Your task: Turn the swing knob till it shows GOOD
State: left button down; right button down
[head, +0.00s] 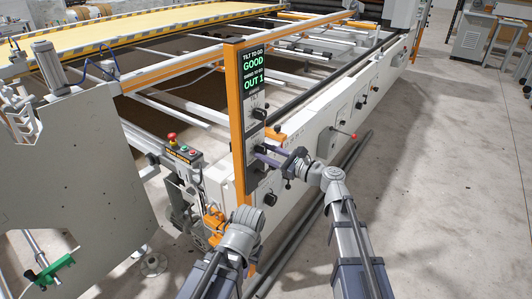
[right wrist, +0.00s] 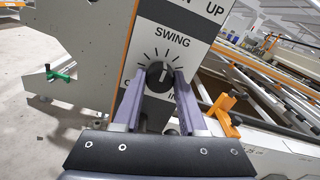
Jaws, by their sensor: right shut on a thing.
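The swing knob (right wrist: 157,74) is a round black knob with a white pointer line, below the word SWING on a light panel in the right wrist view. The pointer is near upright, among printed tick marks. My right gripper (right wrist: 160,88) is shut on the knob, with a purple finger on each side. In the head view, my right gripper (head: 261,151) reaches the control panel from the right and hides most of the knob. The display (head: 254,72) reads GOOD under TILT TO GO and OUT 1 under SWING TO GO. My left forearm shows at the bottom; I cannot make out its gripper.
The panel hangs on an orange post (head: 237,115). Another black knob (head: 258,113) sits above my right gripper and one (head: 270,199) below it. A box with a red stop button (head: 172,137) stands to the left. Open floor (head: 430,190) lies to the right.

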jog(key=shift+n, duration=2.8)
jog(key=shift+c, duration=2.3)
grip_release()
jog(key=v, duration=0.8)
jog(key=shift+a+f+n, duration=0.1)
jog(key=shift+a+n, duration=0.05)
jog(key=shift+n, duration=0.15)
